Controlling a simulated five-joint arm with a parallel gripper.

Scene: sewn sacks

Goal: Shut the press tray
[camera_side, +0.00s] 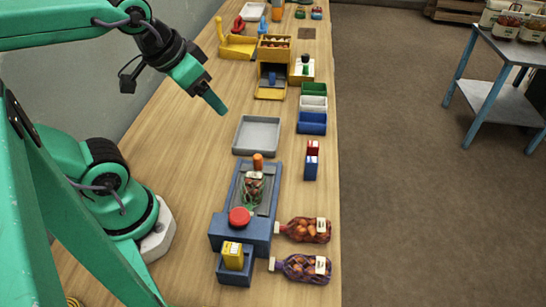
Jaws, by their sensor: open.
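The blue press (230,230) stands on the near part of the bench, with a round red knob on its near end. Its long grey tray (268,203) lies along the top inside a blue frame. A netted sack (253,188) with a white label lies on the tray. An upright orange handle (258,162) stands at the tray's far end. I cannot tell how far out the tray is. My gripper (215,103) hangs over the bench, to the left of and beyond the press, apart from it. It is open and empty; its fingers overlap in this view.
A shallow grey tray (238,138) lies just beyond the press. Green, white and blue bins (312,125) stand at the right edge, with red and blue boxes nearer. Two filled net sacks (305,229) lie right of the press. A blue box holding a yellow pack (233,254) stands in front.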

